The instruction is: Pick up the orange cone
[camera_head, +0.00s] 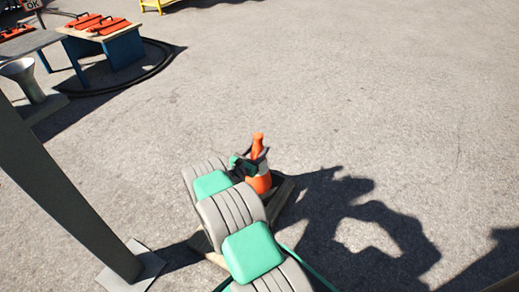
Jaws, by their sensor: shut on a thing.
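The orange cone (260,183) is near the middle of the head view, with its narrow top pointing up. My gripper (249,165) is a small dark and green shape at the cone's middle. It is shut on the cone, and its fingers cover part of the cone's middle. My grey and green arm reaches up to it from the bottom of the view and hides the lower left side. I cannot tell whether the cone's base touches what is under it.
A wooden edge (284,196) shows beside the cone, partly hidden by my arm. A grey post (62,195) stands at the left. A blue-legged table (122,47) with orange cases is at the upper left, near a black cable loop (160,67). Open pavement lies to the right.

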